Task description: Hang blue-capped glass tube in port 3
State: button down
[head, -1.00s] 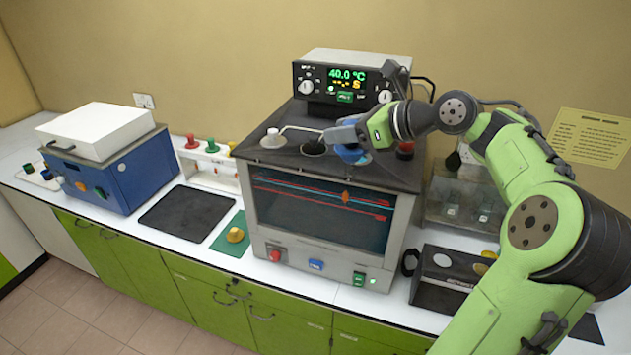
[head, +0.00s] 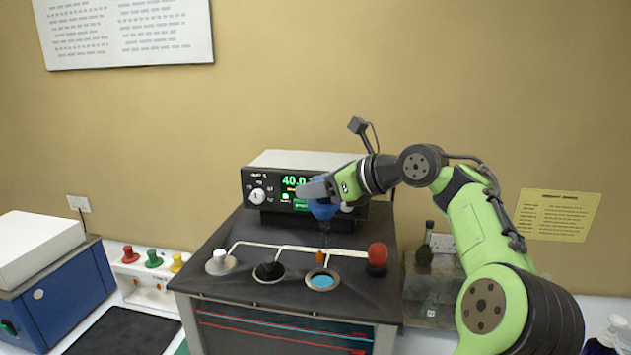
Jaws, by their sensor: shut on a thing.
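My gripper (head: 316,190) is shut on the blue cap (head: 323,209) of the tube, above the bath and in front of its display. The glass below the cap is hard to make out; a small orange mark (head: 320,257) shows straight below it, just over the rim of an open port. That port (head: 321,281), third from the left, has a pale ring and bright blue inside. The cap is well clear of the ring. I cannot tell whether the tube's lower end is inside the port.
On the bath top (head: 225,290), a white cap (head: 221,262) fills the first port, the second port (head: 269,272) is open and dark, and a red cap (head: 377,258) stands at the right. A control unit (head: 262,190) stands behind. A rack (head: 150,290) with coloured caps is left.

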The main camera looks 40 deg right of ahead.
jog(key=shift+a+f, duration=0.1)
jog(key=shift+f, duration=0.4)
jog(key=f, duration=0.2)
jog(key=w+f, duration=0.1)
jog(key=shift+d, duration=0.35)
jog(key=shift+s+f, duration=0.1)
jog(key=shift+f, duration=0.25)
jog(key=b, duration=0.6)
send_over(316, 262)
jog(key=w+d, duration=0.2)
jog(key=f, duration=0.5)
jog(key=shift+s+a+f, duration=0.15)
jog(key=shift+a+f, duration=0.05)
jog(key=shift+f, duration=0.2)
jog(key=shift+f+b, duration=1.45)
jog(key=shift+f, duration=1.8)
jog(key=shift+f, duration=0.45)
jog(key=c, duration=0.6)
grip_release()
